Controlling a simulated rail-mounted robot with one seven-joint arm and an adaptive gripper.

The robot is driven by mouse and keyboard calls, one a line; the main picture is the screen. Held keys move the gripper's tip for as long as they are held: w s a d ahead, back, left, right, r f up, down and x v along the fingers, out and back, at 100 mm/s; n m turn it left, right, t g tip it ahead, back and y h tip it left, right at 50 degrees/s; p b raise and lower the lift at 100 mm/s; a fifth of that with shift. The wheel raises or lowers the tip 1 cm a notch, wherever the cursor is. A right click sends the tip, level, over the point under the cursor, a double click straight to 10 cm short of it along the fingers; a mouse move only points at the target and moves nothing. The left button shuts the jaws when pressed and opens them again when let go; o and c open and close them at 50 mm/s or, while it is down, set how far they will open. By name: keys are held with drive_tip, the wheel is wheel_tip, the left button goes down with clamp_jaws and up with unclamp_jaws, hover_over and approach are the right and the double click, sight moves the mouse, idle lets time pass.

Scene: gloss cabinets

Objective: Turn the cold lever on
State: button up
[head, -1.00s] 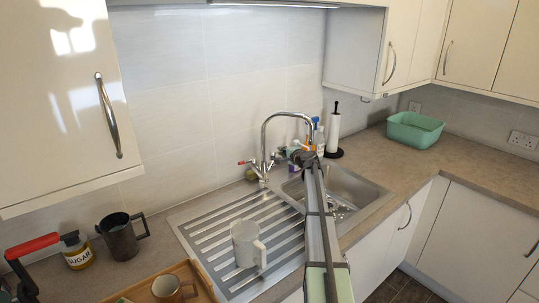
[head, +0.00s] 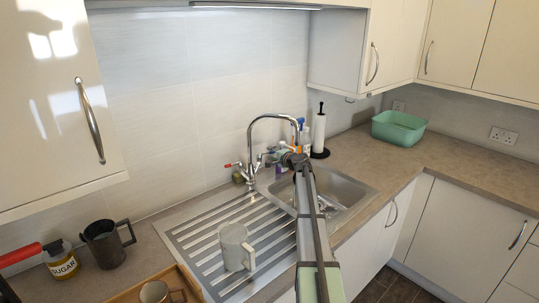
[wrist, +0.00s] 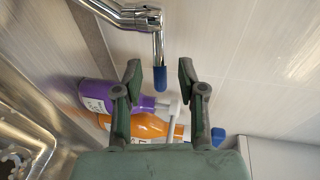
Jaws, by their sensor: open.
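The chrome mixer tap (head: 252,150) stands behind the steel sink. Its hot lever (head: 229,165) has a red tip and points left. The cold lever (wrist: 159,55) is a thin chrome rod with a blue tip, seen in the wrist view. My gripper (wrist: 159,77) is open, with one finger on each side of the blue tip in that view. I see gaps on both sides of the tip; how deep it lies between the fingers I cannot tell. In the head view my gripper (head: 280,160) is just right of the tap and hides the cold lever.
Purple (wrist: 92,92) and orange (wrist: 146,127) bottles lie beyond my fingers in the wrist view. A paper towel holder (head: 319,132) and green basin (head: 398,128) stand right of the tap. A white mug (head: 232,246) stands on the drainer (head: 190,236).

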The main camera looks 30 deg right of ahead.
drive_tip(key=v, duration=0.9)
